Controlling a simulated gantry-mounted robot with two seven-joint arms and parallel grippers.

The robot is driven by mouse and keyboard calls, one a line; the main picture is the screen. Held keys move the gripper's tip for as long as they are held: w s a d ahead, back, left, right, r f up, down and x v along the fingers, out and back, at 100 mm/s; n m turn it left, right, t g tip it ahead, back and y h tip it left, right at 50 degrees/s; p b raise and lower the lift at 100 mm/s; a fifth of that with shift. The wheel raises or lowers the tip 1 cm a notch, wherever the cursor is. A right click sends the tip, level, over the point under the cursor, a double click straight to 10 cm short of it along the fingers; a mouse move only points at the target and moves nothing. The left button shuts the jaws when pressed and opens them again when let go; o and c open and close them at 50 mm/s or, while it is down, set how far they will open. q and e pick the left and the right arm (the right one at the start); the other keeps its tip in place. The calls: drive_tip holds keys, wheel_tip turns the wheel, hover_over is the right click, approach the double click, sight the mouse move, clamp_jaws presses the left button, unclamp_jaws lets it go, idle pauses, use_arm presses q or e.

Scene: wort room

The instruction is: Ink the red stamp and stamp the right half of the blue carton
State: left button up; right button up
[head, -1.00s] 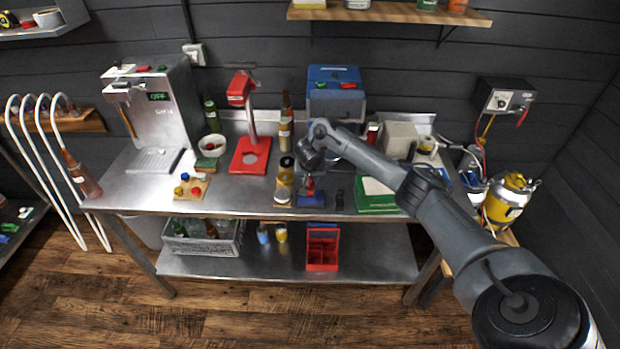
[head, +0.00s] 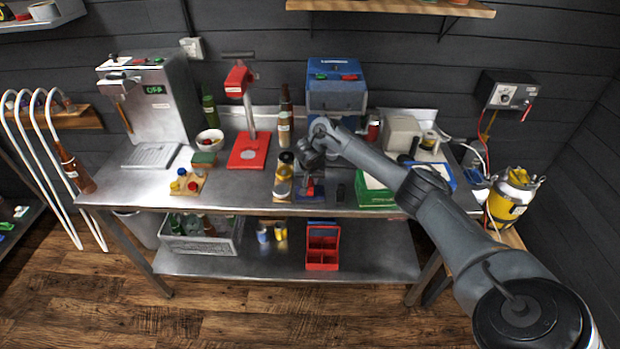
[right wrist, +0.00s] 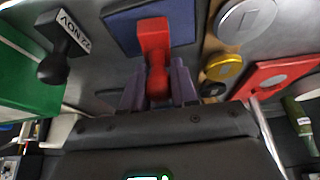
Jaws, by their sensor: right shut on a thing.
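My right gripper (head: 312,180) is shut on the red stamp (right wrist: 154,50), low over the front middle of the bench. In the right wrist view the stamp lies over a flat dark blue pad (right wrist: 120,24); I cannot tell whether they touch. The pad also shows under the gripper in the head view (head: 304,198). A blue carton-like block (head: 447,178) with a pale top lies at the right, partly hidden behind my right arm. My left gripper is not in view.
A black stamp (right wrist: 55,65) marked "22 NOV" stands beside the pad.

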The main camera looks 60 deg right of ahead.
drive_tip(key=shift+f, duration=0.4)
idle(0.5)
drive_tip(key=shift+f, duration=0.2)
idle(0.5)
idle(0.6)
drive_tip(key=shift+p, duration=0.3)
idle(0.5)
drive_tip(key=shift+f, duration=0.15)
idle(0.9)
drive_tip(key=shift+p, duration=0.3)
